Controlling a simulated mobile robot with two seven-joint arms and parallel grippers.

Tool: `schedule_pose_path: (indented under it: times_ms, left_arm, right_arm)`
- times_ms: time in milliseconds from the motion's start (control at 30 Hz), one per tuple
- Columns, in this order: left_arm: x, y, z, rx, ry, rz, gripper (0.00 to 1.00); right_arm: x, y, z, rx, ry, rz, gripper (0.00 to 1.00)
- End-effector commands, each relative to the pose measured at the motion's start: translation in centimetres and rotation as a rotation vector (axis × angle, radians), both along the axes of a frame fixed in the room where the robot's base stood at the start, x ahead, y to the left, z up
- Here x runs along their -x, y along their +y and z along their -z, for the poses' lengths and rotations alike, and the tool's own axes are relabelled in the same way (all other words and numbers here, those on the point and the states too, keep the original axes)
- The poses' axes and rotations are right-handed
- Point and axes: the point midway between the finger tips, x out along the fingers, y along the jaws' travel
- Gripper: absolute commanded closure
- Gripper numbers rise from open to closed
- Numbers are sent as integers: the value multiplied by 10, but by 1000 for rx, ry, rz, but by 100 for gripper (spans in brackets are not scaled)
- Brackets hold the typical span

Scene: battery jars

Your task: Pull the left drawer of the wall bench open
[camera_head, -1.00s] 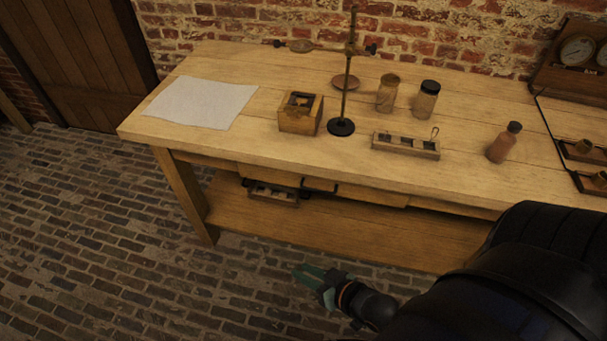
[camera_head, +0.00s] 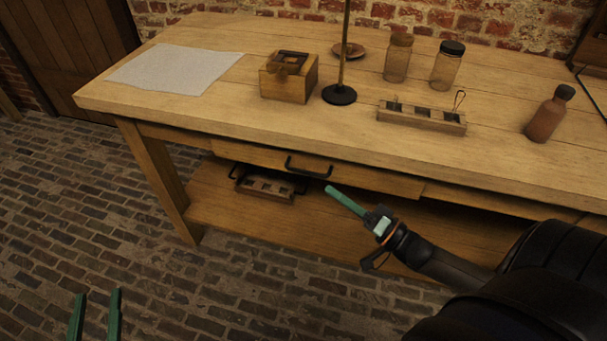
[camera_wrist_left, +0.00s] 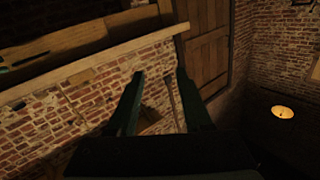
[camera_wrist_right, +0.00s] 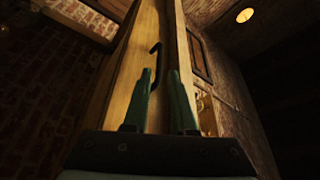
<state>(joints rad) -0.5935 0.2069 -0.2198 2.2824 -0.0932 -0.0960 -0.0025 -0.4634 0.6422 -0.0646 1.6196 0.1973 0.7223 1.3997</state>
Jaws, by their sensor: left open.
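The left drawer (camera_head: 372,178) of the wall bench (camera_head: 230,112) has a wooden front under the bench top and looks shut. Its dark bar handle (camera_head: 308,170) shows near the middle, and the handle also shows in the right wrist view (camera_wrist_right: 155,52), just beyond the fingertips. My right gripper (camera_head: 330,190) is just below and right of the handle, apart from it. Its fingers stand apart with nothing between them in the right wrist view (camera_wrist_right: 160,72). My left gripper (camera_head: 98,293) is open and empty at the lower left, over the floor, well away from the bench.
On top are a paper sheet (camera_head: 175,68), a wooden box (camera_head: 288,78), a stand (camera_head: 339,94), glass jars (camera_head: 397,62) and a bottle (camera_head: 546,118). The brick floor in front is clear.

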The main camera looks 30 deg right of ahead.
Motion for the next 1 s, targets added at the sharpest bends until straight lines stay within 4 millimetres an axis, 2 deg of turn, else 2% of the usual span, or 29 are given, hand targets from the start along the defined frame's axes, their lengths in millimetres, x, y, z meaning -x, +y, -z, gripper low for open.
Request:
schedule_pose_path:
  times_ms: [200, 400, 600, 867, 1000]
  left_arm:
    - [0, -2, -39, 0, -168, 21, 50]
    - [6, -4, -70, 1, -297, 38, 50]
    - [9, -6, -84, 1, -355, 48, 50]
    - [10, -6, -87, 2, -363, 49, 50]
    - [10, -6, -87, 2, -363, 49, 50]
  right_arm:
    - [-45, 17, -10, 0, -6, 0, 75]
    - [-73, 28, -16, 0, -2, 1, 75]
    - [-85, 32, -18, 2, 2, 0, 75]
    - [-86, 33, -19, 2, 2, 0, 75]
    - [-86, 33, -19, 2, 2, 0, 88]
